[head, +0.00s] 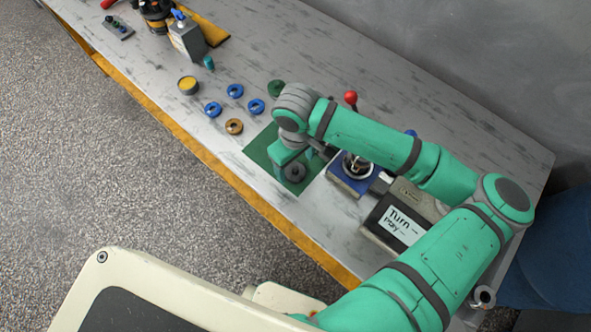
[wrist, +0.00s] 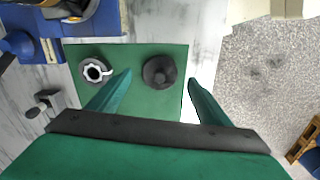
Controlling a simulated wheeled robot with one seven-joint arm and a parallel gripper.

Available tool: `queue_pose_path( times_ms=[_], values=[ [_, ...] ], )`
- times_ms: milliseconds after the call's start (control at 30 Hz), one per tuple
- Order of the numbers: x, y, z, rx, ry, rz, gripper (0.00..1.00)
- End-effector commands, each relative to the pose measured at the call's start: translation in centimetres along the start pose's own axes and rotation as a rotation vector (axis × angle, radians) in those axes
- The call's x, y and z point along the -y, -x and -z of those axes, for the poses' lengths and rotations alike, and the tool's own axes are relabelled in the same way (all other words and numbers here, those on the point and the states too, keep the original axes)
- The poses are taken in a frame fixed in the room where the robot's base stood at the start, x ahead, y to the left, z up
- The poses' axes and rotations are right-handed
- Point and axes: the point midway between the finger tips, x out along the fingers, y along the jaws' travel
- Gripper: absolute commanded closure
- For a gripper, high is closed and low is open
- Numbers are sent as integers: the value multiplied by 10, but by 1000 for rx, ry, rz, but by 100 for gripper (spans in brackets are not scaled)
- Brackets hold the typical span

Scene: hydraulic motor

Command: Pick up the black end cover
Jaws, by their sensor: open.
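The black end cover (wrist: 159,72), a dark round disc with a raised centre, lies on the green mat (wrist: 140,52) in the wrist view. It also shows on the mat in the head view (head: 295,173), partly overlapped by my gripper (head: 293,163). In the wrist view my gripper (wrist: 159,77) is open, with one green finger to the left of the cover and one to its right. Gaps show between the cover and both fingers. How high the fingertips are above the mat is hard to tell.
A dark ring with a white inner shape (wrist: 95,71) lies left of the cover on the mat. A blue fixture (head: 350,182) and a sign box (head: 397,222) stand to the right. Blue rings (head: 235,90) and a brown ring (head: 234,126) lie to the left.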

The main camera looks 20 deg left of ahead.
Motion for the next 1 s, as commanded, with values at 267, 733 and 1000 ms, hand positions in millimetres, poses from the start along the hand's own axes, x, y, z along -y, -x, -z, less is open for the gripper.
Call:
queue_pose_path(
  times_ms=[267, 733, 1000],
  values=[
    [0, -23, 0, 0, -1, 0, 28],
    [0, -23, 0, -1, 0, 0, 82],
    [0, -20, 0, -1, 0, -1, 82]
  ],
)
